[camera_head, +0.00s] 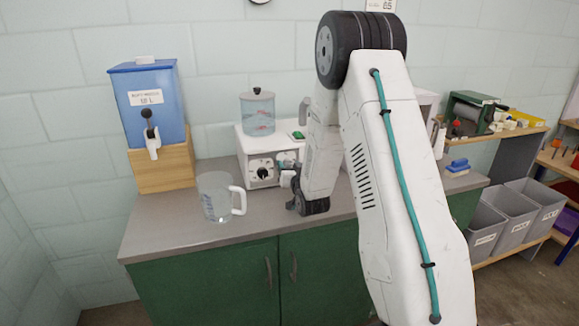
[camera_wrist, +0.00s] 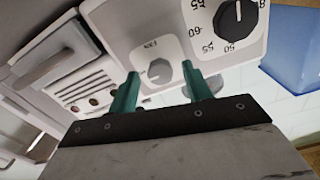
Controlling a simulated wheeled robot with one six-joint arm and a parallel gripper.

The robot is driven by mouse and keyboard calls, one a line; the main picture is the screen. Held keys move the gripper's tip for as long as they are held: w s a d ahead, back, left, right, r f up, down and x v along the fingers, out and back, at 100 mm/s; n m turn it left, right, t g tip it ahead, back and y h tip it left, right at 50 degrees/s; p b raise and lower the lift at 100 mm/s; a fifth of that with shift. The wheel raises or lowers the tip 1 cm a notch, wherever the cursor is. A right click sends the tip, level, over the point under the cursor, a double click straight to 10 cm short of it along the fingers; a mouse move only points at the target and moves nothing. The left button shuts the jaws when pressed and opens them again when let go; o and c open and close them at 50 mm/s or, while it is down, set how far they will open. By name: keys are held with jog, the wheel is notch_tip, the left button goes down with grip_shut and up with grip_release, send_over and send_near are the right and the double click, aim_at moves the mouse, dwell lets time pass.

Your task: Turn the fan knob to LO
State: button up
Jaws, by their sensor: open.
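In the head view my gripper (camera_head: 288,166) is at the right part of the white unit's front (camera_head: 243,157) and hides the fan knob there. The knob's exact setting is too small to read.
A larger black knob (camera_wrist: 236,18) with a numbered dial is beside the fan knob. A clear jug (camera_head: 214,198) stands on the grey counter left of the unit. A blue water tank (camera_head: 150,105) sits farther left on a wooden stand. Open counter lies in front.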

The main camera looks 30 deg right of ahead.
jog(key=shift+w+d, duration=0.1)
jog(key=shift+w, duration=0.25)
jog(key=c, duration=1)
jog(key=shift+o, duration=0.2)
